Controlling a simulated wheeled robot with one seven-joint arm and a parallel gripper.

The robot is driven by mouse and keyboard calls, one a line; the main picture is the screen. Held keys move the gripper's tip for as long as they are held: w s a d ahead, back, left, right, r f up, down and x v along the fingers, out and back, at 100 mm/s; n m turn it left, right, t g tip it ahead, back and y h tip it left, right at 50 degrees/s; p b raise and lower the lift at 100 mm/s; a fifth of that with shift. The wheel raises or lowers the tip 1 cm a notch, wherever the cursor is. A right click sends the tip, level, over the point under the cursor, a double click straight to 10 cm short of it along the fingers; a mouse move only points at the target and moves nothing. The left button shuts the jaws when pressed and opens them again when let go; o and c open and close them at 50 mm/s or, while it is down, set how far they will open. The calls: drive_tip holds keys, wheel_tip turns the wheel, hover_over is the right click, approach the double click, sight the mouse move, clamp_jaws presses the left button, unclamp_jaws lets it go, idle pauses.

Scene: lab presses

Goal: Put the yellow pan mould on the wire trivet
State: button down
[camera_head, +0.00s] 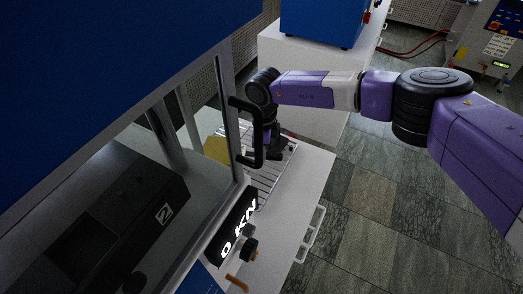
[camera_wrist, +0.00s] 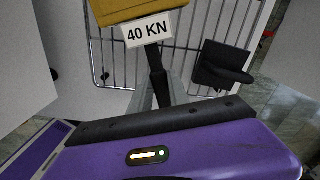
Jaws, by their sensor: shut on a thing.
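The yellow pan mould (camera_head: 216,149) is seen past the press frame in the head view, just left of my gripper (camera_head: 277,152). In the wrist view the mould (camera_wrist: 118,10) is at the top edge, with a white "40 KN" label in front of it and most of its body cut off. My gripper (camera_wrist: 157,75) is shut on the mould, at its near side. The wire trivet (camera_head: 268,172) lies on the white bench top below my gripper; its bars (camera_wrist: 200,42) run behind and right of the mould. I cannot tell whether the mould touches the bars.
A press with a blue top (camera_head: 100,70), a metal frame and a black handle (camera_head: 260,135) stands close left of my arm. A black knob (camera_head: 244,246) is at its front. A dark bracket-like part (camera_wrist: 222,66) shows over the trivet.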

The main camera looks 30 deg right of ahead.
sight(262, 170)
drive_tip(key=shift+f+b, duration=1.55)
drive_tip(key=shift+f, duration=1.4)
drive_tip(key=c, duration=1.2)
unclamp_jaws()
drive_tip(key=shift+o, duration=0.2)
drive_tip(key=shift+s, duration=0.1)
wheel_tip(262, 170, up, 7)
drive_tip(key=shift+f+b, duration=0.1)
drive_tip(key=shift+b, duration=0.5)
drive_tip(key=shift+d+r, duration=0.1)
drive_tip(key=shift+r, duration=0.4)
